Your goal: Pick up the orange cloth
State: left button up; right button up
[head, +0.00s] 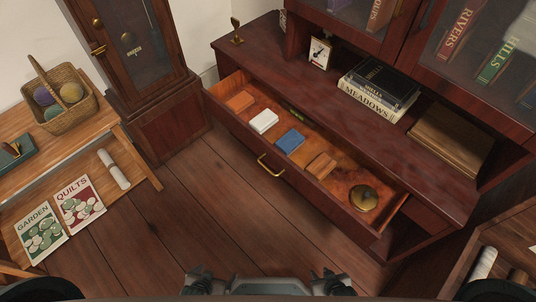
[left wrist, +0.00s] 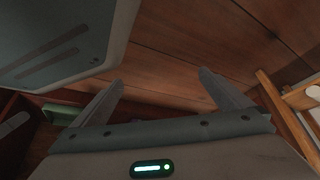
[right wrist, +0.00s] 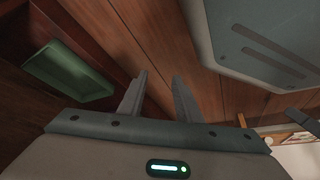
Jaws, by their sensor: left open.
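No cloth shows in either wrist view.
A tall clock case (head: 160,110) stands close left of the drawer. Floor in front is clear.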

aim_at(239, 103)
jog(key=i+j+z, duration=0.1)
jog(key=z, duration=0.35)
jog(key=j+z, duration=0.3)
jog(key=z, duration=0.15)
jog(key=j+z, duration=0.25)
jog(key=j, duration=0.6)
jog(key=j+z, duration=0.3)
jog(key=j, duration=0.9)
jog(key=k+j, duration=0.1)
jog(key=j, duration=0.2)
